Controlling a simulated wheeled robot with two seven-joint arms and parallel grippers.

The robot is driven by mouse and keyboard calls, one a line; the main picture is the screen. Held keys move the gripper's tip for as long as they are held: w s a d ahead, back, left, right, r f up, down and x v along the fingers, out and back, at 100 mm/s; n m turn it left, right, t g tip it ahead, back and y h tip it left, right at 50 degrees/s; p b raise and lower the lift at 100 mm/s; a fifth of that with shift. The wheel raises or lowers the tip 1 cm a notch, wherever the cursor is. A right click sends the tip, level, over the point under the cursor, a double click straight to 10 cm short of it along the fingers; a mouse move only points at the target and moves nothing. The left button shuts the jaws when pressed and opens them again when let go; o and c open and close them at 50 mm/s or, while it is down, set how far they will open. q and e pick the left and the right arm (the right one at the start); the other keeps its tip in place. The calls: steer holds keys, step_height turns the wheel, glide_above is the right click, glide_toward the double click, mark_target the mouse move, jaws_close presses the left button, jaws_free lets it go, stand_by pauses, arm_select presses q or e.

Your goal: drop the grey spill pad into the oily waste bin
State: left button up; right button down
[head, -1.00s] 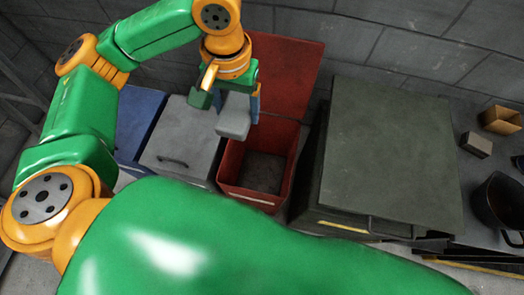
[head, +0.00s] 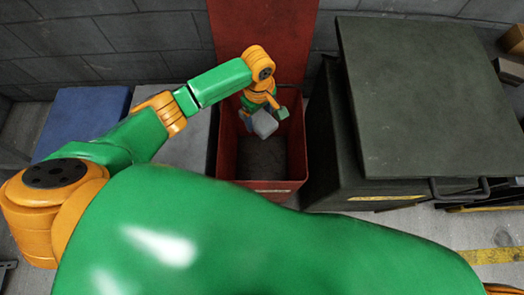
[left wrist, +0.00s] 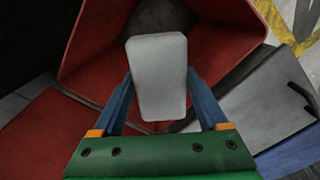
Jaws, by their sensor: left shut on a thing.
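The grey spill pad (head: 264,124) is a pale block held in my left gripper (head: 263,112). In the left wrist view the pad (left wrist: 158,75) sits between the two blue fingers (left wrist: 160,100), which are shut on it. The oily waste bin, which I take to be the open red bin (head: 226,150), has its red lid (head: 262,25) raised against the wall. The pad hangs over its opening in the head view; how far above or below the rim is hard to tell. The bin's red wall also shows in the left wrist view (left wrist: 95,50). My right gripper is not in view.
A grey-lidded bin (head: 188,140) and a blue-lidded bin (head: 85,112) stand left of the red bin. A large dark green bin with a closed lid (head: 430,95) stands close on its right. My green arm link covers the foreground.

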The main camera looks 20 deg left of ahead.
arm_select(q)
step_height(320, 180, down, 2)
steer(key=shift+s+f, duration=0.15)
steer(key=shift+f, duration=0.05)
step_height(320, 180, down, 6)
steer(key=b, duration=0.7)
steer(key=shift+r+b, duration=0.1)
steer(key=shift+b, duration=0.2)
steer(key=shift+r, duration=0.1)
steer(key=o, duration=1.5)
step_height(320, 180, up, 6)
steer(key=shift+r+p, duration=0.1)
steer(key=shift+p, duration=1.1)
steer(key=shift+r, duration=0.5)
steer(key=shift+f, duration=0.1)
